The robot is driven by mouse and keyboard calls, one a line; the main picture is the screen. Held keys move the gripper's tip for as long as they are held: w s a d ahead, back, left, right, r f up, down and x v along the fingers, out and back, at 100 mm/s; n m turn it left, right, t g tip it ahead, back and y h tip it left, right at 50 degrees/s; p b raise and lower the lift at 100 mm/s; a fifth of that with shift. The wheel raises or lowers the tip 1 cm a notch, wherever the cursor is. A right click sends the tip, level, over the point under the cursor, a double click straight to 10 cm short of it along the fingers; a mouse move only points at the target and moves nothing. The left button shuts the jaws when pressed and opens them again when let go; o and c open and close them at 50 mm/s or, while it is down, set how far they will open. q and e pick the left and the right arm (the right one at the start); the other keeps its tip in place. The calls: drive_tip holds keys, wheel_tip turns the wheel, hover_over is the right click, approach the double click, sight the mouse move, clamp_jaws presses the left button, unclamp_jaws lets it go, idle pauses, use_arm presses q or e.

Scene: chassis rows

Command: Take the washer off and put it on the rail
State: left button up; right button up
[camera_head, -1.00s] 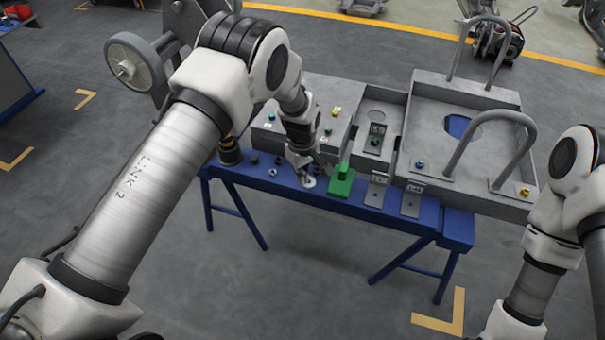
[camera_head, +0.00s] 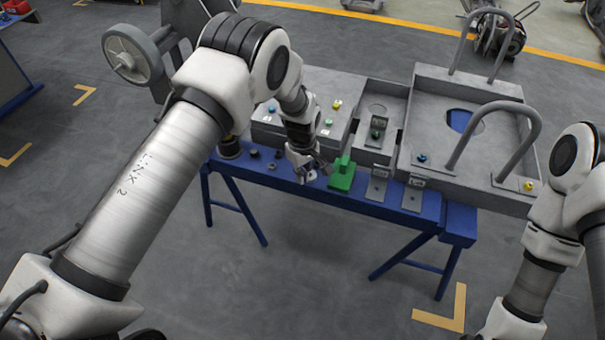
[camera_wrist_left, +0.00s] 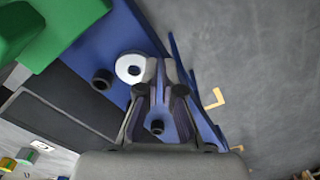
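The washer is a pale ring (camera_wrist_left: 131,68) with a round hole. In the left wrist view it lies over the blue rail (camera_wrist_left: 122,38), beside and partly behind the tip of one finger. My left gripper (camera_wrist_left: 161,68) points down with a visible gap between its fingertips; the washer does not appear clamped between them. In the head view my left gripper (camera_head: 304,178) is low over the blue rail (camera_head: 252,178), left of a green block (camera_head: 342,176), and partly covers the washer (camera_head: 312,175). My right gripper is outside the views.
The green block (camera_wrist_left: 58,25) stands close to the left gripper. Dark nuts (camera_head: 254,153) sit on the rail to the left. Grey housings with coloured knobs (camera_head: 422,157) and a raised handle (camera_head: 490,120) stand behind. The floor in front is free.

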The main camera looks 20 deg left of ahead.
use_arm(q)
drive_tip(key=shift+o, duration=0.4)
wheel_tip(320, 180, up, 12)
drive_tip(key=s+a+f+g+p, duration=0.1)
drive_tip(key=s+a+f+g, duration=0.1)
drive_tip(key=s+f, duration=0.5)
drive_tip(key=s+a+f+m+g+p, duration=0.15)
drive_tip(key=s+f, duration=0.25)
drive_tip(key=s, duration=0.7)
drive_tip(key=s+a+f+g+p, duration=0.1)
drive_tip(key=s+a+f, duration=0.3)
drive_tip(key=s, duration=0.5)
drive_tip(key=s+m+t, duration=0.4)
drive_tip(key=s+m, duration=0.4)
drive_tip(key=m, duration=0.1)
drive_tip(key=shift+s+f, duration=0.15)
